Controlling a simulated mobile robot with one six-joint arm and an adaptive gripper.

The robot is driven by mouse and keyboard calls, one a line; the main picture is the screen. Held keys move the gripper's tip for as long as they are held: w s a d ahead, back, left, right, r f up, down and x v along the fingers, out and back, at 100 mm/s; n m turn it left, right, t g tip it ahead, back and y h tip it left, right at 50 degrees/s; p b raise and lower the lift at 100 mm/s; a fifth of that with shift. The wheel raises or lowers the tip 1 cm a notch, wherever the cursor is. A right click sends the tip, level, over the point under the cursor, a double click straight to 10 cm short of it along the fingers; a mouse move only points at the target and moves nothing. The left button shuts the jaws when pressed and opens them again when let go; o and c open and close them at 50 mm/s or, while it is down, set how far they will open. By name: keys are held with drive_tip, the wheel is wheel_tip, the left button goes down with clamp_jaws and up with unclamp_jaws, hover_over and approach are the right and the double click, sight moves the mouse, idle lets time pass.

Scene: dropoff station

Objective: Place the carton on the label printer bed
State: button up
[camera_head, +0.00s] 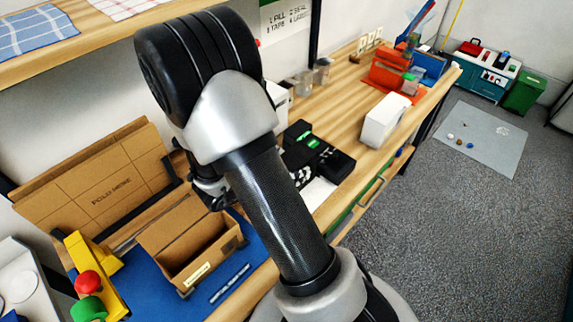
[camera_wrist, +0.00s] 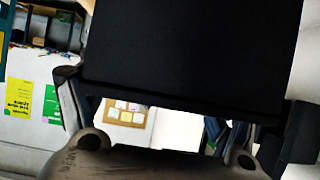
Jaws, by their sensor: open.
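An open brown cardboard carton (camera_head: 192,250) with raised flaps sits on a blue mat (camera_head: 240,272) at the lower left in the head view. A black device with small green lights (camera_head: 335,166), possibly the label printer, stands on the bench right of my arm and is partly hidden by it. My gripper (camera_head: 212,188) is mostly hidden behind my arm, above the far side of the carton. In the wrist view my gripper (camera_wrist: 180,128) is open, its fingers apart at left and right. A dark flat surface (camera_wrist: 190,50) fills the upper middle; I cannot tell what it is.
A white box (camera_head: 384,119) stands near the bench's right edge. An orange holder (camera_head: 389,72) is farther back. A yellow stand with red and green buttons (camera_head: 92,262) is left of the carton. A folded cardboard panel (camera_head: 105,190) leans behind. Open wood (camera_head: 340,103) lies mid-bench.

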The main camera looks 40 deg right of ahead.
drive_tip(key=shift+a+r, duration=0.15)
drive_tip(key=shift+r, duration=0.1)
drive_tip(key=w+p+v, duration=0.1)
drive_tip(key=p+v, duration=0.4)
drive_tip(key=v, duration=0.6)
drive_tip(key=w+a+r+n+t+y, duration=0.5)
drive_tip(key=w+a+r+t+y, duration=0.3)
drive_tip(key=w+a+r, duration=0.25)
drive_tip(key=s+a+r+n+y, duration=0.3)
drive_tip(key=a+r+n+y, duration=0.25)
drive_tip(key=a, duration=0.25)
drive_tip(key=s+a+r+n+g+y, duration=0.1)
drive_tip(key=s+a+r+n, duration=0.2)
drive_tip(key=s, duration=0.6)
drive_tip(key=s+d+n+g+h, duration=0.2)
drive_tip(key=s+d, duration=0.6)
drive_tip(key=s, duration=0.5)
drive_tip(key=shift+s+f+n+g, duration=0.25)
drive_tip(key=shift+f+n+g, duration=0.05)
drive_tip(key=shift+n+g, duration=0.45)
